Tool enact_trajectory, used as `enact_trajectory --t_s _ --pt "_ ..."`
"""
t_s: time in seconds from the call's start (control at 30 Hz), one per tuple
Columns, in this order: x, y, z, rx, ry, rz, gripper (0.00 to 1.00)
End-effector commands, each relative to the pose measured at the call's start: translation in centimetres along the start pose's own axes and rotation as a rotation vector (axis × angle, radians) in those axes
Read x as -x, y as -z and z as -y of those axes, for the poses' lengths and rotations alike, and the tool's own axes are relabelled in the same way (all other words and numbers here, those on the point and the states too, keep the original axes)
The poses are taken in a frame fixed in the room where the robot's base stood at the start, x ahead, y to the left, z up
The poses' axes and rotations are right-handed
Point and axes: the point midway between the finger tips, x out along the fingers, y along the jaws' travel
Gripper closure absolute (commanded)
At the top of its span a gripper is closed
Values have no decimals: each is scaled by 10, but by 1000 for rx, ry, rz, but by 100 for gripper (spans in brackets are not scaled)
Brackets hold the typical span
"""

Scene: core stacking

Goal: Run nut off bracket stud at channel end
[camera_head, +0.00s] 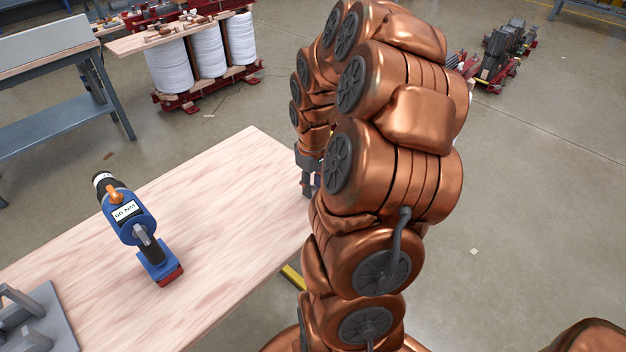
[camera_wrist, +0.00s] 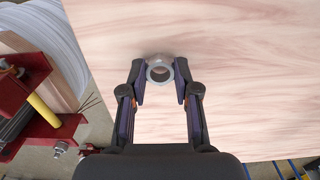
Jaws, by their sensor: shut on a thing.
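In the wrist view a small silvery ring-shaped nut (camera_wrist: 152,78) sits between my fingertips. My gripper (camera_wrist: 160,70) is shut on it, with one finger on each side. A pale wooden surface lies behind the nut; I cannot tell how far below. At the left is a red channel-like bracket (camera_wrist: 62,128) with a bolt and nut (camera_wrist: 60,147) near its end. The nut in my fingers is apart from this bracket in the picture. In the head view my gripper (camera_head: 308,178) is mostly hidden behind my copper arm, near the table edge, and the nut is not visible.
The wooden table (camera_head: 235,180) holds a blue cordless tool (camera_head: 125,215) and a grey fixture (camera_head: 40,315). A core with white coils (camera_head: 208,48) stands behind. In the wrist view a white coil (camera_wrist: 35,20) and a yellow bar (camera_wrist: 43,108) are at left.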

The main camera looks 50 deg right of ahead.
Motion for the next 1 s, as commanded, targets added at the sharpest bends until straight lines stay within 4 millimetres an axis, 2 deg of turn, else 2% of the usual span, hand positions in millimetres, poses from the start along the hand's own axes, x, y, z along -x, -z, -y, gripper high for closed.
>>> enact_trajectory --t_s 0.37,0.4,0.6,0.67,1.0 --pt "-4 0 0 0 0 0 100" --pt "-4 0 0 0 -1 0 67" --pt "-4 0 0 0 0 0 47" --pt "-4 0 0 0 0 0 40" --pt "-3 0 0 0 -1 -1 40"
